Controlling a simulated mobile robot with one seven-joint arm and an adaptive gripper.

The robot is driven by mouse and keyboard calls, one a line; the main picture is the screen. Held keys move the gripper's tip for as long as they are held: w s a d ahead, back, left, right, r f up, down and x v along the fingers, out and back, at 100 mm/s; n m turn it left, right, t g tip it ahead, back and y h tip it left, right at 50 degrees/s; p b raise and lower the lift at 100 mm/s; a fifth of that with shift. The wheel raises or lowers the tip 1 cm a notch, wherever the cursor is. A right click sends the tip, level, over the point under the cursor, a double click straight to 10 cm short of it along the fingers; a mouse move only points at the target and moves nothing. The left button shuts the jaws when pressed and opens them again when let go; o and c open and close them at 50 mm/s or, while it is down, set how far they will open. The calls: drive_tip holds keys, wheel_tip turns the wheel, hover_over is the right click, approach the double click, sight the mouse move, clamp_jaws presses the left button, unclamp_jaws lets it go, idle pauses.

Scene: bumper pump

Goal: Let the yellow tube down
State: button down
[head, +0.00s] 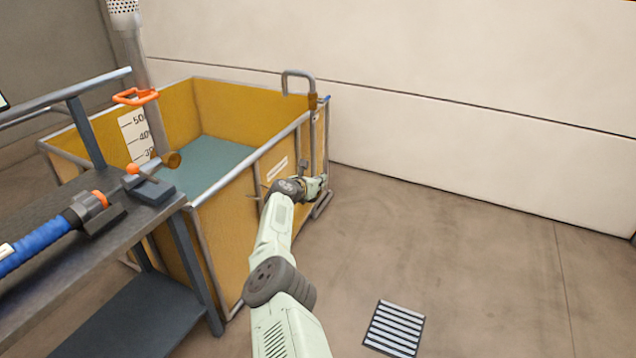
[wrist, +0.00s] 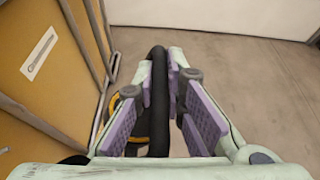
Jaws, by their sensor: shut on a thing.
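In the head view a grey hooked pipe (head: 298,74) stands over the tank's corner, above my gripper. My arm and gripper hide what is held in the head view.
The yellow tank (head: 230,232) with a metal frame holds blue-green liquid. A dark bench (head: 60,240) with a blue hose (head: 40,243) stands at left. A floor grate (head: 394,328) lies right of my arm. The floor at right is clear up to the pale wall.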

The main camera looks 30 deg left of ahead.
drive_tip(key=shift+r, duration=0.1)
drive_tip(key=c, duration=1.7)
unclamp_jaws()
drive_tip(key=shift+o, duration=0.2)
drive_tip(key=shift+s+a+r, duration=0.3)
drive_tip(key=shift+s+a, duration=0.1)
drive_tip(key=shift+s, duration=0.15)
drive_tip(key=v, duration=1)
drive_tip(key=shift+s+d, duration=0.3)
drive_tip(key=shift+s, duration=0.15)
